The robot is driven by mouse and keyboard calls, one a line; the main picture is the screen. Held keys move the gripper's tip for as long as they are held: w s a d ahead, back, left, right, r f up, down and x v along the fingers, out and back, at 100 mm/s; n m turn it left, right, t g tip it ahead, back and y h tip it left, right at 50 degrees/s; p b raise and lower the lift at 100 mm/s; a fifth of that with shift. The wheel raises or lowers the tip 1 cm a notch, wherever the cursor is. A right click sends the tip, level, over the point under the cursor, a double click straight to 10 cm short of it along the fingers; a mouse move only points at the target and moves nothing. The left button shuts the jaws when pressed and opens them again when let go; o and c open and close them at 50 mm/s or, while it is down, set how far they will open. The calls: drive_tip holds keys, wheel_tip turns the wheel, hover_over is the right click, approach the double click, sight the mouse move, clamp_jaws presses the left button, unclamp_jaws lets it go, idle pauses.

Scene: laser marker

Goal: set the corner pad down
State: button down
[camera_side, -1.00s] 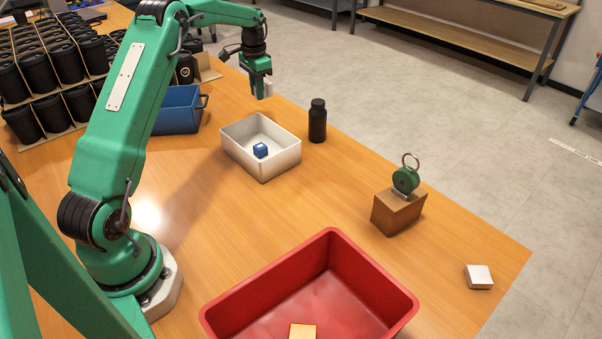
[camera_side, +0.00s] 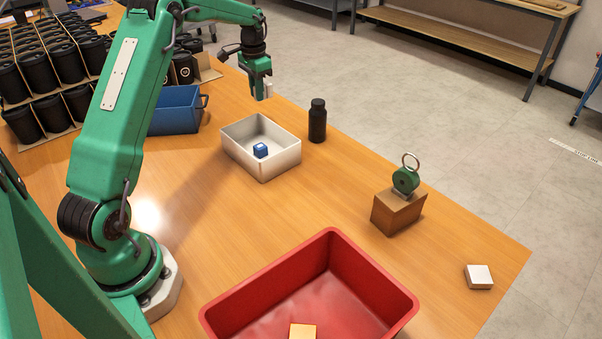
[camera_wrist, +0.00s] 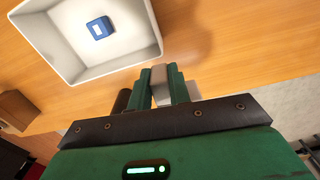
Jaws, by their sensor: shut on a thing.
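My gripper (camera_side: 262,92) is shut on a small pale grey block, which I take to be the corner pad (camera_side: 268,88). It hangs in the air behind the white tray (camera_side: 284,166). In the wrist view the grey pad (camera_wrist: 160,84) shows between the two green fingers of my gripper (camera_wrist: 163,82), with its lower part hidden. The white tray (camera_wrist: 45,50) lies to the upper left there.
A blue block (camera_side: 260,151) sits inside the white tray. A black bottle (camera_side: 317,122) stands right of it. A blue bin (camera_side: 176,112) and black cups are at left. A brown box (camera_side: 397,213), a red bin (camera_side: 270,283) and a white block (camera_side: 479,277) are nearer.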

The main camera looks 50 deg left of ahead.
drive_tip(key=s+d, duration=0.9)
drive_tip(key=s, duration=0.3)
drive_tip(key=s+d+n, duration=0.1)
drive_tip(key=s+d, duration=0.8)
drive_tip(key=s, duration=0.3)
drive_tip(key=shift+d+f, duration=0.2)
drive_tip(key=shift+d, duration=0.1)
drive_tip(key=shift+s, duration=0.15)
hover_over(194, 183)
wheel_tip(194, 183, down, 7)
drive_tip(key=shift+f, duration=2)
drive_tip(key=shift+f, duration=0.15)
